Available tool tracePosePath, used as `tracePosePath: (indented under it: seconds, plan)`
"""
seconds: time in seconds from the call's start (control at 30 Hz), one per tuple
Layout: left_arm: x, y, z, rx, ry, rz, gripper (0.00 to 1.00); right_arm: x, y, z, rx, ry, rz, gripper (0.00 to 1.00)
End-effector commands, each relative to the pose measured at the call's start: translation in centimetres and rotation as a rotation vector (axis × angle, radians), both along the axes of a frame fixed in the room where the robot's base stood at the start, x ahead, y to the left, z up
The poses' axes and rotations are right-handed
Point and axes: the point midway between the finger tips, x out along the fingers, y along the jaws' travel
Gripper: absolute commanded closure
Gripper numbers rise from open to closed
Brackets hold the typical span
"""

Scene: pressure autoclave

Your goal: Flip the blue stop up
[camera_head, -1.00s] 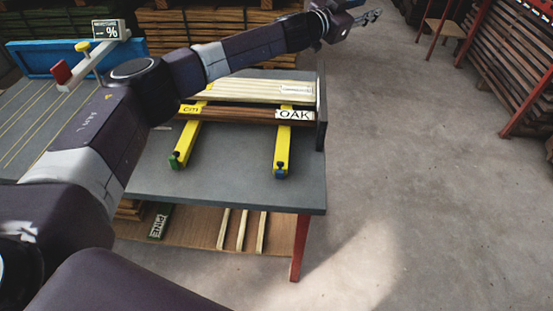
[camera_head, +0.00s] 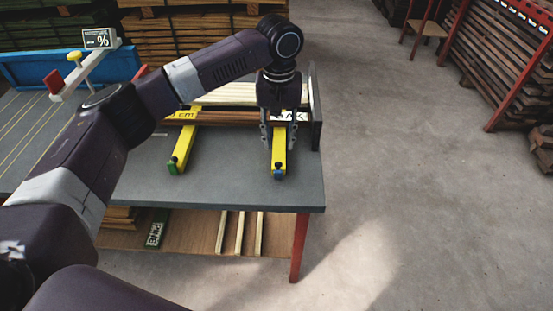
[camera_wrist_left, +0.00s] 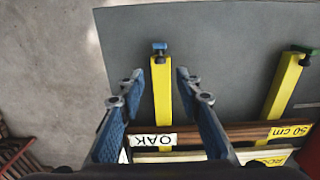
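The blue stop (camera_head: 278,173) is at the near end of the right yellow rail (camera_head: 279,155) on the grey table. It also shows in the left wrist view (camera_wrist_left: 160,46) at the rail's far end, as a small blue piece. My left gripper (camera_head: 279,145) points down over this rail. Its two fingers are spread, one on each side of the rail, with nothing between them but the rail below. In the left wrist view the open fingers (camera_wrist_left: 157,77) also flank the rail, short of the blue stop. My right gripper is not in view.
The left yellow rail (camera_head: 182,148) carries a green stop (camera_head: 173,167). Brown and pale boards (camera_head: 233,117) lie across both rails, with an OAK label partly hidden by my gripper. A dark upright plate (camera_head: 316,108) stands at the table's right edge. The front tabletop (camera_head: 225,180) is clear.

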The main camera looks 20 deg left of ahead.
Motion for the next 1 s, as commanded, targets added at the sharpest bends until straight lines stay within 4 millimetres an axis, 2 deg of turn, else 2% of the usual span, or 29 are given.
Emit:
tracePosePath:
  seconds: [0.13,0.5,0.63,0.87,1.0]
  plan:
    - [-0.3,0.1,-1.4,0.003,0.011,0.000,0.68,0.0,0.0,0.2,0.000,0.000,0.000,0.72]
    - [-0.2,0.1,-6.8,0.004,0.007,0.000,0.68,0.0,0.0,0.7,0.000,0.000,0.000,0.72]
    - [-0.2,0.1,-7.6,0.004,0.005,-0.001,0.68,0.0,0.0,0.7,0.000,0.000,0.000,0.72]
    - [-0.2,0.1,-7.7,0.003,0.005,-0.001,0.68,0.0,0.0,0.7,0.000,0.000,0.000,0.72]
    - [-0.2,0.1,-7.7,0.003,0.005,-0.001,0.80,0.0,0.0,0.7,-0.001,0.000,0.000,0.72]
